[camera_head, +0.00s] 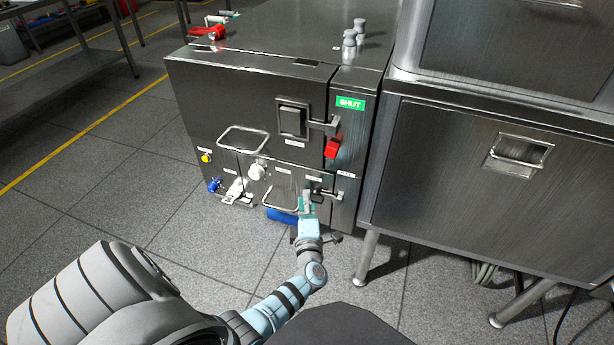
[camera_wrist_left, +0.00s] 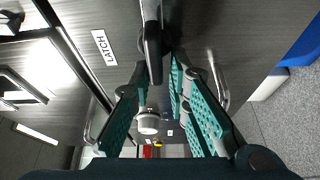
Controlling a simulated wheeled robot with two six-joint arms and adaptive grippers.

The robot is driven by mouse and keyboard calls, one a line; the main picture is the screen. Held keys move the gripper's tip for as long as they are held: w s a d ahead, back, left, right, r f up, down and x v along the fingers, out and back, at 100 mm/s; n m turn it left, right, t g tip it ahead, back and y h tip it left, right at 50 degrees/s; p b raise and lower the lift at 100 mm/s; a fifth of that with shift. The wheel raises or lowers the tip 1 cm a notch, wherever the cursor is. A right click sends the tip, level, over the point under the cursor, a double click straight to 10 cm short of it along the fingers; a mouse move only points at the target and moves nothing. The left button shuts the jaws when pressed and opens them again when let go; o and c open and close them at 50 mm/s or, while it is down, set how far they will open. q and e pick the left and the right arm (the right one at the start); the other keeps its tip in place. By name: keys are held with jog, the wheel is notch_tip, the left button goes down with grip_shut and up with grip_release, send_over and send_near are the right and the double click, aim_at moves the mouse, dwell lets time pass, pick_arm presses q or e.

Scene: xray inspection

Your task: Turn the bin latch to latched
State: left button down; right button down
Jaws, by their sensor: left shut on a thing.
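The bin latch is on the lower right front of the steel cabinet (camera_head: 225,105). In the head view its small dark metal fitting (camera_head: 322,194) shows just above my left gripper (camera_head: 307,203). In the left wrist view the dark latch lever (camera_wrist_left: 153,45) lies between the teal fingers of my left gripper (camera_wrist_left: 155,72), next to a "LATCH" label (camera_wrist_left: 104,47). The gripper is shut on the lever. The fingers hide part of the lever in the head view, so its exact angle is hard to tell there. My right gripper is not in view.
A bin pull handle (camera_head: 279,203) is left of the latch. Above are a door latch (camera_head: 322,126), a red block (camera_head: 332,147) and a green "SHUT" sign (camera_head: 350,103). A blue item (camera_head: 283,216) is low beside my gripper. A second steel cabinet (camera_head: 470,180) stands right.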

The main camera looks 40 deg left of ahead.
pick_arm(q)
jog(key=shift+w+a+r+n, duration=0.15)
jog(key=shift+r+n, duration=0.25)
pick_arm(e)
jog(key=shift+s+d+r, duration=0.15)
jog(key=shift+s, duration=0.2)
pick_arm(q)
jog(key=c, duration=1.7)
grip_release()
jog(key=shift+f, duration=0.2)
